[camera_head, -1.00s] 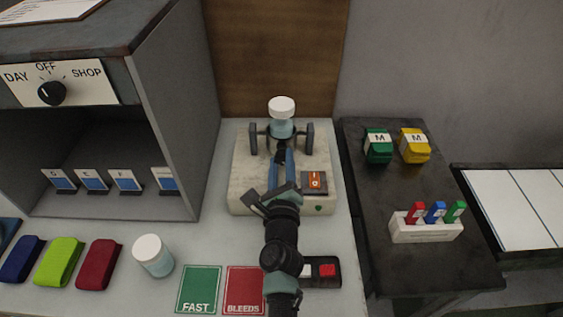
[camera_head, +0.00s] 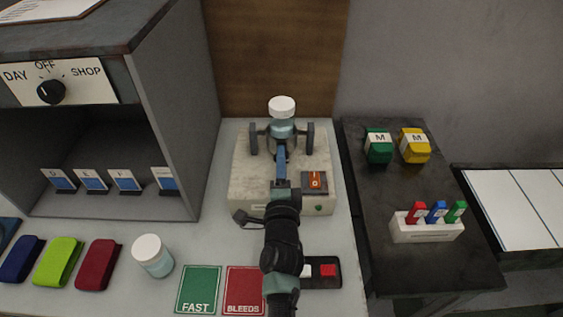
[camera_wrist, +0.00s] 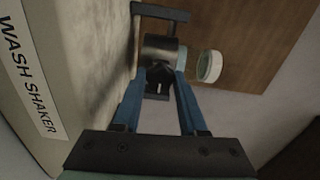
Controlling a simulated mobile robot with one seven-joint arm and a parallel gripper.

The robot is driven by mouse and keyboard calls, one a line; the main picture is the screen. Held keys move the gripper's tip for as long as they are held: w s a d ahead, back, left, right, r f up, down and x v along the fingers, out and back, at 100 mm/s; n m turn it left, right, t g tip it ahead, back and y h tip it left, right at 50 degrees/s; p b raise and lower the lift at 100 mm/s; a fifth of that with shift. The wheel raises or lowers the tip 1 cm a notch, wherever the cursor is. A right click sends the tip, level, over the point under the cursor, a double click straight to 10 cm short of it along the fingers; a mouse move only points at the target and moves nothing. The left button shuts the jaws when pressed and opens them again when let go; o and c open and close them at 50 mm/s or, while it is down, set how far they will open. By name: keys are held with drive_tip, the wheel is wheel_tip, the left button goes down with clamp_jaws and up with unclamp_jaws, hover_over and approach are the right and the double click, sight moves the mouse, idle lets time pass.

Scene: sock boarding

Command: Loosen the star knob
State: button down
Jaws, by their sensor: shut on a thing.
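The star knob (camera_wrist: 158,76) is a dark knob on the front of the metal clamp (camera_wrist: 160,46) of the wash shaker (camera_head: 245,190). My gripper (camera_wrist: 163,82) has its blue fingers on either side of the knob and is shut on it. In the head view my gripper (camera_head: 281,150) reaches to the front of the clamp, and its fingers hide the knob. A jar with a white lid (camera_head: 282,107) stands upright in the clamp between two grey side arms. The jar also shows in the wrist view (camera_wrist: 209,67).
The shaker's orange switch (camera_head: 315,181) is right of my gripper. A second white-lidded jar (camera_head: 152,256), folded socks (camera_head: 60,262) and green and red cards (camera_head: 199,289) lie at the front left. A dark side table (camera_head: 400,190) holds colored blocks and tags.

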drive_tip(key=n, duration=0.4)
drive_tip(key=shift+n, duration=0.3)
drive_tip(key=n, duration=0.3)
drive_tip(key=shift+n+b, duration=0.3)
drive_tip(key=shift+b, duration=0.05)
drive_tip(key=n, duration=0.3)
drive_tip(key=shift+n+b, duration=0.3)
drive_tip(key=shift+b, duration=0.1)
drive_tip(key=shift+r+n+b, duration=0.1)
drive_tip(key=shift+n+b, duration=0.4)
drive_tip(key=shift+n, duration=1.2)
drive_tip(key=shift+c, duration=2.3)
unclamp_jaws()
drive_tip(key=s, duration=1.3)
